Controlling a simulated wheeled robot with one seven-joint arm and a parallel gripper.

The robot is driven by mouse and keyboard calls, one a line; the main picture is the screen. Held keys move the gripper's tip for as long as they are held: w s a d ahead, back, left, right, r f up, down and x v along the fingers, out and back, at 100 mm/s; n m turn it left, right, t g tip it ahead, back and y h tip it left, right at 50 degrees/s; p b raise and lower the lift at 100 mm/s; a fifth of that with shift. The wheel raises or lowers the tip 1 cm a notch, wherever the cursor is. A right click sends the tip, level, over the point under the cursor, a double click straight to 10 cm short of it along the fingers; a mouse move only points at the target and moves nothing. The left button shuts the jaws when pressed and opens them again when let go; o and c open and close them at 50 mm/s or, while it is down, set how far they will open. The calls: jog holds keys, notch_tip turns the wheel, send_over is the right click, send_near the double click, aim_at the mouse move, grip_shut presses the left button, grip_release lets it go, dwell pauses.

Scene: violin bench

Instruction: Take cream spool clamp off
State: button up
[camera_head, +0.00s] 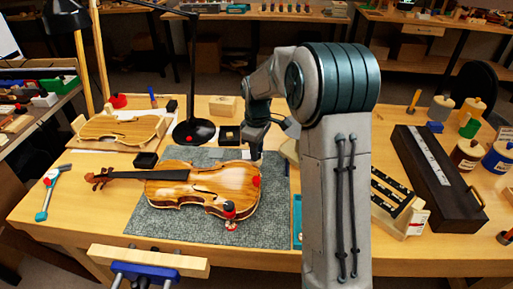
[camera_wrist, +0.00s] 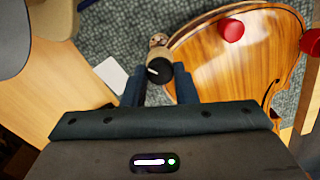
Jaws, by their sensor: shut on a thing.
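The violin (camera_head: 185,192) lies on a grey mat (camera_head: 150,222), and its body fills the right of the wrist view (camera_wrist: 255,55). In the wrist view the cream spool clamp (camera_wrist: 157,54), with a black end (camera_wrist: 159,71), is at the violin's edge. My gripper (camera_wrist: 160,82) is shut on it, with a dark finger on each side. I cannot tell whether the clamp still grips the edge. In the head view my gripper (camera_head: 255,152) is at the body's far right edge, and I cannot make out the clamp there.
A long dark case (camera_head: 437,180) and jars (camera_head: 467,154) are at the right. The mat's front is clear.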

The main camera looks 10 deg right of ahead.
jog(key=shift+n, duration=1)
jog(key=o, duration=1)
jog(key=shift+r, duration=0.1)
notch_tip(320, 180, up, 14)
jog(key=shift+f+p, duration=0.15)
jog(key=shift+p, duration=0.2)
